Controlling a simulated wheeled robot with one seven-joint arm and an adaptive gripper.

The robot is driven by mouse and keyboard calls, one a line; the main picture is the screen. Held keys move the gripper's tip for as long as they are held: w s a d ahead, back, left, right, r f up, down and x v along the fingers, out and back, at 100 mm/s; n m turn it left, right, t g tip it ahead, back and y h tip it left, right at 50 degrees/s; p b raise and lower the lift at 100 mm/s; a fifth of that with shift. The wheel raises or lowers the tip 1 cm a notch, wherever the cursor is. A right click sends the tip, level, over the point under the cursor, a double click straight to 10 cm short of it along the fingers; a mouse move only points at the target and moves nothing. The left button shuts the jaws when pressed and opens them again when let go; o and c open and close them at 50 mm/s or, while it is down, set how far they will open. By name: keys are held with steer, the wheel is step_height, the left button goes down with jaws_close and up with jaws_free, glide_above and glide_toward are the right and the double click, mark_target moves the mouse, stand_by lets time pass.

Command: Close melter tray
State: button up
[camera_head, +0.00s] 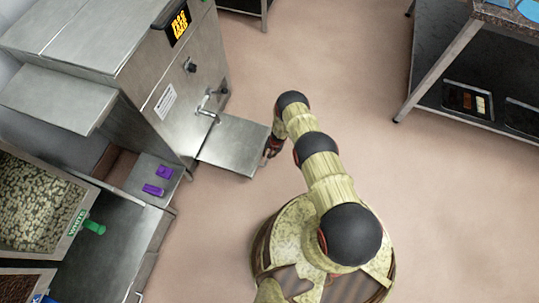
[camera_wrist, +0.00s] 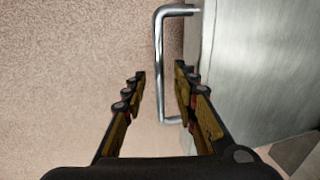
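The melter tray (camera_head: 235,145) is a flat steel plate sticking out from the front of the steel melter (camera_head: 160,75), under its tap. In the wrist view the tray (camera_wrist: 265,60) fills the right side, with a C-shaped metal handle (camera_wrist: 160,50) on its edge. My gripper (camera_head: 271,147) is at the tray's outer edge in the head view. In the wrist view my gripper (camera_wrist: 161,73) is open, with the handle bar showing between its fingers. The right finger overlaps the inside of the handle loop. I cannot tell whether either finger touches it.
A steel tap (camera_head: 207,112) is above the tray's inner edge. Purple clips (camera_head: 153,190) lie on a ledge at the left, near a bin of pale pieces (camera_head: 35,205). A dark-shelved table (camera_head: 470,75) stands at the upper right. The floor between is clear.

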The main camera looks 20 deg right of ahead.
steer(key=shift+c, duration=1)
jaws_close()
